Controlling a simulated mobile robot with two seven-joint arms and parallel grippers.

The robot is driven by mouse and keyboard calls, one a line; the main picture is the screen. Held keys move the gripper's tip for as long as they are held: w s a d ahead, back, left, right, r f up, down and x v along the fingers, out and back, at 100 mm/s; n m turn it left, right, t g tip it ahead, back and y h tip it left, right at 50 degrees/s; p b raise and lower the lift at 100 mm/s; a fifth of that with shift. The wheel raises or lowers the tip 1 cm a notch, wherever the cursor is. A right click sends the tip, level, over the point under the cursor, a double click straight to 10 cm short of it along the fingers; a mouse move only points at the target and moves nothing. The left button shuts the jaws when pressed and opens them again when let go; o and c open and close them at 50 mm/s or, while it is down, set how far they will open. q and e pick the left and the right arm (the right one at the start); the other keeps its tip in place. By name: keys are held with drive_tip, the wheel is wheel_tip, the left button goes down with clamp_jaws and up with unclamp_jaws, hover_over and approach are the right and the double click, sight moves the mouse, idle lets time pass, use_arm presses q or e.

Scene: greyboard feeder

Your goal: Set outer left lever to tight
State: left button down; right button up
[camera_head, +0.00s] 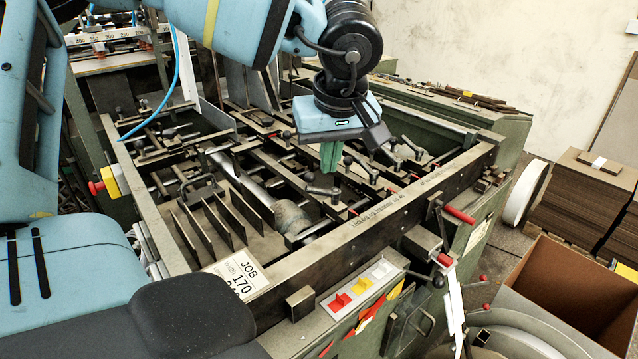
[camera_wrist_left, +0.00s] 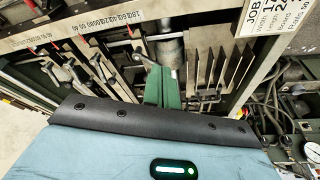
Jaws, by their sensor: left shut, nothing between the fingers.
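A row of clamp levers with dark ball knobs runs across the machine frame. The leftmost lever of this row (camera_head: 322,190) has its arm pointing left, with the knob at its left end. It also shows in the left wrist view (camera_wrist_left: 148,61), right beside the fingers. My left gripper (camera_head: 330,168) points down from above with its green fingers shut and empty. The fingertips are just above and beside this lever; I cannot tell whether they touch it. In the left wrist view the gripper (camera_wrist_left: 162,88) hides part of the lever's surroundings. My right gripper is not in view.
Another lever (camera_head: 360,166) stands just to the right, with more behind it. Thin upright metal plates (camera_head: 215,222) stand to the left, by a job card (camera_head: 238,272). The steel front rail (camera_head: 370,225) crosses in front. An open cardboard box (camera_head: 570,300) is at the lower right.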

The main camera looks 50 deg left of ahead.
use_arm(q)
drive_tip(key=shift+f, duration=0.1)
approach(321, 194)
wheel_tip(321, 194, down, 5)
drive_tip(key=s+d, duration=0.2)
drive_tip(key=s, duration=0.1)
drive_tip(key=w+a+p, duration=0.1)
drive_tip(key=w+a+f, duration=0.1)
drive_tip(key=a, duration=0.1)
drive_tip(key=shift+w+a+f+p, duration=0.2)
drive_tip(key=shift+p, duration=0.15)
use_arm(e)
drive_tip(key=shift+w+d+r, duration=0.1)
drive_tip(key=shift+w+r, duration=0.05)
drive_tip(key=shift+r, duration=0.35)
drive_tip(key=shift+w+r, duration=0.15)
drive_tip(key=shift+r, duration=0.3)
